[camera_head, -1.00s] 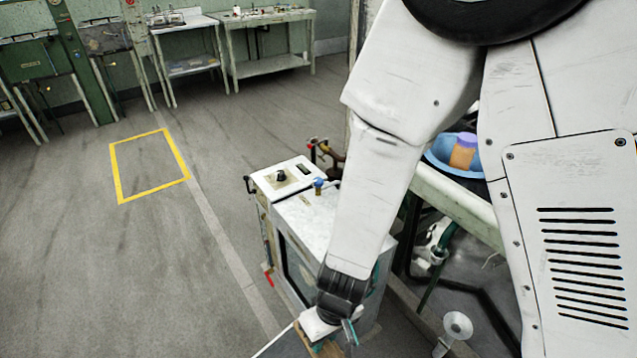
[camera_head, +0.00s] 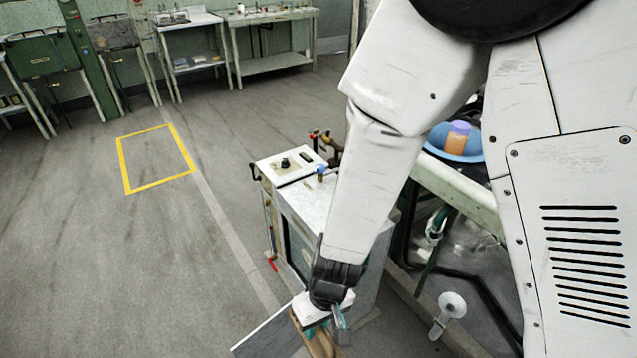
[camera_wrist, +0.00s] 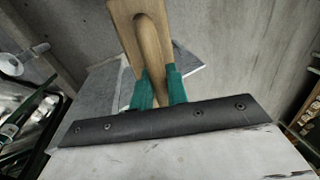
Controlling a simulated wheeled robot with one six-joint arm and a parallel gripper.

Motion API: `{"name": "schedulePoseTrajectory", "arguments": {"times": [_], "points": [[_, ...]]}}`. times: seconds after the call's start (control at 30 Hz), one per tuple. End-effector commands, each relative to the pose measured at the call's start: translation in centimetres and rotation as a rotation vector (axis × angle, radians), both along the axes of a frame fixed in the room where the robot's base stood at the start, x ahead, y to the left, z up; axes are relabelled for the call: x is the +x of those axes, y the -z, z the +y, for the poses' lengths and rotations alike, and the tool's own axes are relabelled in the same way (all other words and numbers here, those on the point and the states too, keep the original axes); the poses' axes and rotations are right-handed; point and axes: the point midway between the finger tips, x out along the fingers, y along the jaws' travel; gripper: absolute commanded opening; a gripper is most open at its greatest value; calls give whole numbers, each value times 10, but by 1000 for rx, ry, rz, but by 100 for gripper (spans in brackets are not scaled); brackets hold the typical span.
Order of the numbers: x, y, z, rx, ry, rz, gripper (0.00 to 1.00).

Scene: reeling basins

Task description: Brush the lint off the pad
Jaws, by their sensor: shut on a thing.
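My gripper (camera_wrist: 158,85) has teal fingers shut on a wooden brush (camera_wrist: 126,22), whose rounded handle lies between them. In the head view my gripper (camera_head: 340,328) is low in the picture, with part of the wooden brush (camera_head: 320,343) below it. A flat grey surface, probably the pad (camera_head: 268,338), lies beside and under the brush. No lint can be made out.
A grey cabinet (camera_head: 312,200) with a knob and small taps on top stands just behind my gripper. A blue basin (camera_head: 440,137) holding an orange-and-purple object is at the right, partly behind my arm. Open floor with a yellow outlined square (camera_head: 156,160) lies left.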

Motion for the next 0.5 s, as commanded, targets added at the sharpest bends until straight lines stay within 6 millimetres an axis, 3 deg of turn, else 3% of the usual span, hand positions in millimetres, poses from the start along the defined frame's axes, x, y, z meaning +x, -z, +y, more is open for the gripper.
{"name": "schedulePoseTrajectory", "arguments": {"times": [0.27, 0.37, 0.5], "points": [[67, -9, -8, 1, 74, -2, 0], [101, -12, -23, 1, 117, -2, 0], [156, -17, -63, 0, 200, -2, 0]]}}
